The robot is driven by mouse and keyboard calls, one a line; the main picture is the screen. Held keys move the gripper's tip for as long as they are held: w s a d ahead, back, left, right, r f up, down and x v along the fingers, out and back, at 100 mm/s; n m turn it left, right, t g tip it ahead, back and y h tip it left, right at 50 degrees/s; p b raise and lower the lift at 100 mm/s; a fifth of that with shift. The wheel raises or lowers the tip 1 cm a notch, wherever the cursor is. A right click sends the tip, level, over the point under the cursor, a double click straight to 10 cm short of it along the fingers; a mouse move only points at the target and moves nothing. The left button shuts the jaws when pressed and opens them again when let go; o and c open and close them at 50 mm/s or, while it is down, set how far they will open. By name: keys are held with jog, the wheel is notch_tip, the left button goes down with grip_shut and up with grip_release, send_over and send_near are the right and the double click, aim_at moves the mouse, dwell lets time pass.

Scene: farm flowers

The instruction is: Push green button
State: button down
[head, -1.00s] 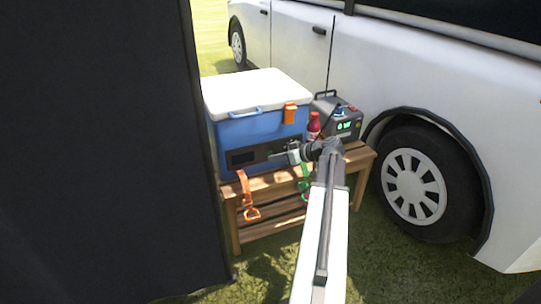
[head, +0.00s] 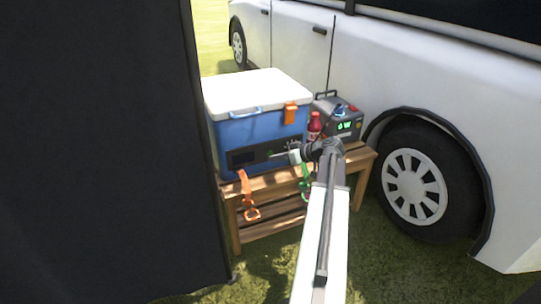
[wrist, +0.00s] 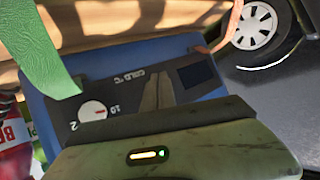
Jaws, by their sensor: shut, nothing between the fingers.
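The blue cooler (head: 255,130) with a white lid stands on a wooden bench. Its dark front panel (head: 243,157) also shows in the wrist view (wrist: 105,88), rotated, with a white dial (wrist: 92,111), numbers and "COLD °C" lettering. My gripper (head: 274,156) is shut and empty in front of the right part of this panel; contact cannot be told. In the wrist view its tapered fingers (wrist: 158,88) overlap the panel. I cannot clearly make out a green button.
A grey power unit (head: 338,117) with a green-lit display stands right of the cooler. A red bottle (head: 314,126) is between them. Orange (head: 245,190) and green (head: 305,180) straps hang at the front of the bench (head: 285,226). A dark panel fills the left; a white vehicle stands behind.

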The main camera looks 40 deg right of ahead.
jog(key=shift+w+d, duration=0.1)
jog(key=shift+w, duration=0.05)
dwell(0.5)
jog(key=shift+w, duration=0.25)
jog(key=shift+w+d, duration=0.1)
jog(key=shift+w, duration=0.05)
dwell(0.4)
jog(key=shift+s+a, duration=0.2)
jog(key=shift+s, duration=0.35)
jog(key=s+a, duration=0.2)
jog(key=s, duration=0.3)
jog(key=shift+s, duration=0.3)
jog(key=shift+a, duration=0.1)
